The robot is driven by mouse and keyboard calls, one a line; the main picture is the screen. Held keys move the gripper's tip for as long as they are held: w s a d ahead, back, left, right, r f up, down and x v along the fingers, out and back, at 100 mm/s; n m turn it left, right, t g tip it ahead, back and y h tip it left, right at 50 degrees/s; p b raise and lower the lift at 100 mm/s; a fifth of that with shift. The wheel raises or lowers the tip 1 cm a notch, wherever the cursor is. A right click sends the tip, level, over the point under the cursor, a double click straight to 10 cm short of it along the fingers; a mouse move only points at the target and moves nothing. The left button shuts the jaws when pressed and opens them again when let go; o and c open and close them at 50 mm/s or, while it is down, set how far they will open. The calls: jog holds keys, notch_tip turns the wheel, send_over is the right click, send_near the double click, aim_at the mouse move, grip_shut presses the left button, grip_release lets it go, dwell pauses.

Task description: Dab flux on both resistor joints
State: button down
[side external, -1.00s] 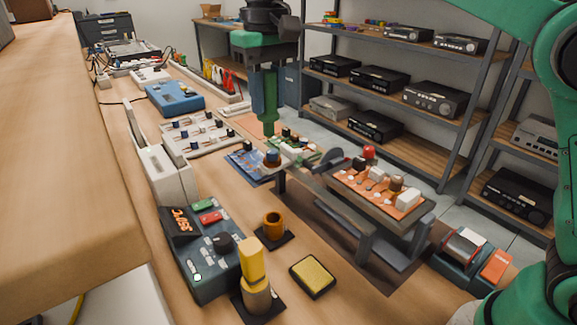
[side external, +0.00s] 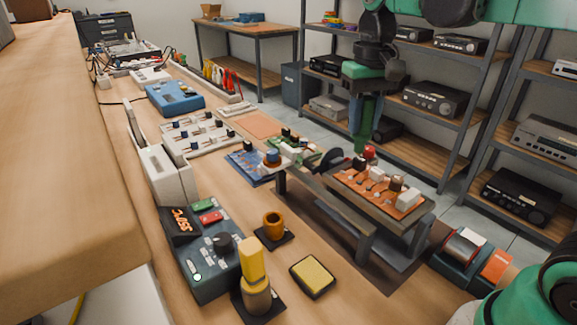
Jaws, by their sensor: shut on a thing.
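The orange circuit board (side external: 372,195) sits raised in a grey holder (side external: 365,240) at the right of the bench. Small white, brown and dark parts stand on it, with a red-topped part at its far edge; I cannot tell which are the resistor joints. My gripper (side external: 366,98) points down above the far end of the board, shut on a slim green pen-like tool (side external: 358,132). The tool's lower tip is close to the red-topped part; whether they touch is unclear. The fingertips are small and partly hidden.
A soldering station (side external: 205,262), a yellow-handled tool in its stand (side external: 253,265), a small copper-coloured pot (side external: 273,225) and a yellow sponge (side external: 313,276) stand in front. A solder spool stand (side external: 465,250) is at right. More boards lie behind; shelves (side external: 440,60) rise beyond the bench.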

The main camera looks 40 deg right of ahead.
jog(key=shift+m, duration=0.4)
jog(key=shift+s+d+f, duration=0.3)
jog(key=shift+s+f, duration=0.05)
jog(key=shift+f, duration=0.7)
jog(key=shift+s+d+f, duration=0.3)
jog(key=shift+s+f, duration=0.1)
jog(key=shift+f, duration=0.6)
jog(key=shift+s+d+f, duration=0.3)
jog(key=shift+s+f, duration=0.05)
jog(key=shift+f, duration=0.7)
jog(key=shift+f, duration=0.4)
notch_tip(320, 180, up, 4)
jog(key=shift+r, duration=0.25)
